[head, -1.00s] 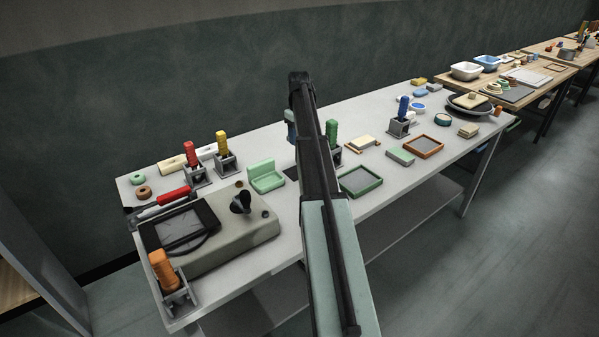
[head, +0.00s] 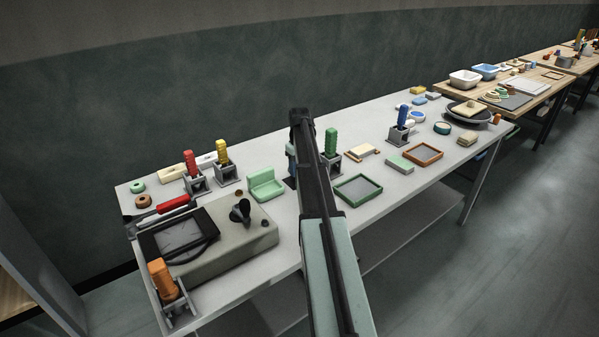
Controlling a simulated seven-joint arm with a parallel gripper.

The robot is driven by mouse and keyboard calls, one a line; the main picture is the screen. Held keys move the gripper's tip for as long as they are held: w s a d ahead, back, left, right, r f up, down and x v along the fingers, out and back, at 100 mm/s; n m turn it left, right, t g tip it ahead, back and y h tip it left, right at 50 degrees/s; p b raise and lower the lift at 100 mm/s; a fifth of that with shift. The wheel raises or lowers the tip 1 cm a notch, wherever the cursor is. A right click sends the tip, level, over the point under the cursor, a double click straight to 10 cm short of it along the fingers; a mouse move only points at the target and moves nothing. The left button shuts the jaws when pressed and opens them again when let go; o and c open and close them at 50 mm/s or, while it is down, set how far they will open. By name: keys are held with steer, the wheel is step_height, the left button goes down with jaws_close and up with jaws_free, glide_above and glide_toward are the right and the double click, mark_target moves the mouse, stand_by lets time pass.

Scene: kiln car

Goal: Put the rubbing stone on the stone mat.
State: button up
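My arm reaches across the middle of the bench, and its end hides my gripper; a teal part shows beside it, probably mine. A small dark flat patch (head: 290,183) lies on the bench just left of the arm; it may be the stone mat, mostly hidden. I cannot pick out the rubbing stone for sure. A pale green block (head: 400,163) lies to the right, beside a brown-framed tray (head: 422,154). A tan block (head: 467,138) lies farther right. Whether my gripper holds anything is hidden.
A green-framed tray (head: 358,188) and a green-handled tool in a stand (head: 331,142) are close right of the arm. A light green stepped holder (head: 265,186) and a grey machine (head: 235,235) are left. A blue-handled tool (head: 402,116) stands upright farther right.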

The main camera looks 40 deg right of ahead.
steer(key=shift+f, duration=0.95)
steer(key=shift+f, duration=0.1)
steer(key=o, duration=1)
step_height(320, 180, up, 12)
steer(key=shift+r, duration=0.1)
